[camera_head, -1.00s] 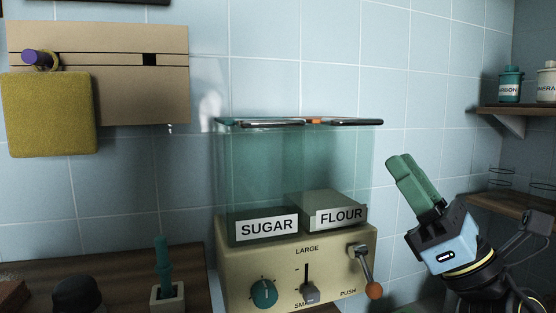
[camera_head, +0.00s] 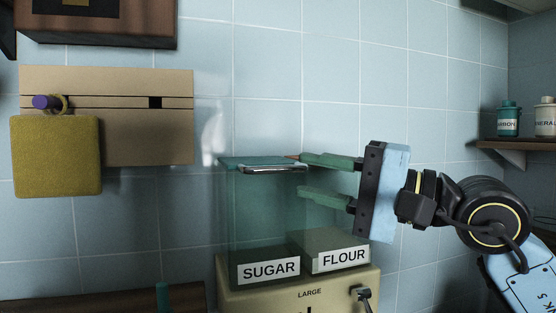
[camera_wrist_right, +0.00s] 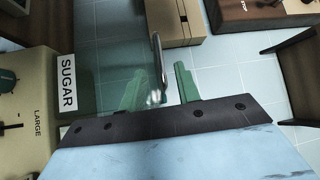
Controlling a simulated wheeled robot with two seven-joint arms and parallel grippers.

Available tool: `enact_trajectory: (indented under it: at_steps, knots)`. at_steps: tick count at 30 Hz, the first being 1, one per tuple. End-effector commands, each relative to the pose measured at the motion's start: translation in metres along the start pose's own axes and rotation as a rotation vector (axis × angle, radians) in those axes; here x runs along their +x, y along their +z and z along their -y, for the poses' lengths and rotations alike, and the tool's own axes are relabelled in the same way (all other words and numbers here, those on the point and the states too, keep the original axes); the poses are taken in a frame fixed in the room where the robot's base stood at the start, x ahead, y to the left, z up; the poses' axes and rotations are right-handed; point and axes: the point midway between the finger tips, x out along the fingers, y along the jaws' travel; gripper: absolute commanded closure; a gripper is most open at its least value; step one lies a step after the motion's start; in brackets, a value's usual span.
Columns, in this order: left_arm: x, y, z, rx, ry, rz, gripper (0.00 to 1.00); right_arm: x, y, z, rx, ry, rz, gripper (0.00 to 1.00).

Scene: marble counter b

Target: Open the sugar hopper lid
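The clear teal hopper bears a SUGAR label (camera_head: 269,270) at its front left. The sugar lid (camera_head: 252,163), a flat glassy sheet with a dark metal edge, lies flat on top, so it looks closed. My right gripper (camera_head: 300,174) comes from the right at lid height. Its green fingers are open, one above the other, pointing left at the lid's right end. In the right wrist view, a metal bar (camera_wrist_right: 158,58) at the lid edge shows between the fingers; I cannot tell if they touch it. The flour side's lid is hidden behind the gripper. My left gripper is not in view.
The FLOUR label (camera_head: 344,257) is right of the sugar one, on the cream machine (camera_head: 250,295). A shelf (camera_head: 515,144) with canisters is at right. The wall above the hopper is clear.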

Motion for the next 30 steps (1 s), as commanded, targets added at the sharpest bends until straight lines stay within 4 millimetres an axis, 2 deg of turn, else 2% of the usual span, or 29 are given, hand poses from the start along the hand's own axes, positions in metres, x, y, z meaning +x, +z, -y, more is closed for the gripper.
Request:
enact_trajectory:
  at_steps: [3,9,14,22,30]
  knots:
    - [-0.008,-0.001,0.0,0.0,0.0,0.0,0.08,0.025,0.001,0.003,0.003,-0.002,0.004,0.67]
    - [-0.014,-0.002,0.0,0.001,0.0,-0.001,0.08,0.052,0.001,0.002,0.003,-0.003,0.002,0.67]
    - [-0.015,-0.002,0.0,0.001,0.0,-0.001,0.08,0.06,0.001,0.001,0.001,-0.002,0.001,0.67]
    - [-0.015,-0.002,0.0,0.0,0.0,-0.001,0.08,0.061,0.001,0.0,0.001,-0.001,0.001,0.67]
    - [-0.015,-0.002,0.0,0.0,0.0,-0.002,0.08,0.061,0.001,0.0,0.001,-0.001,0.001,1.0]
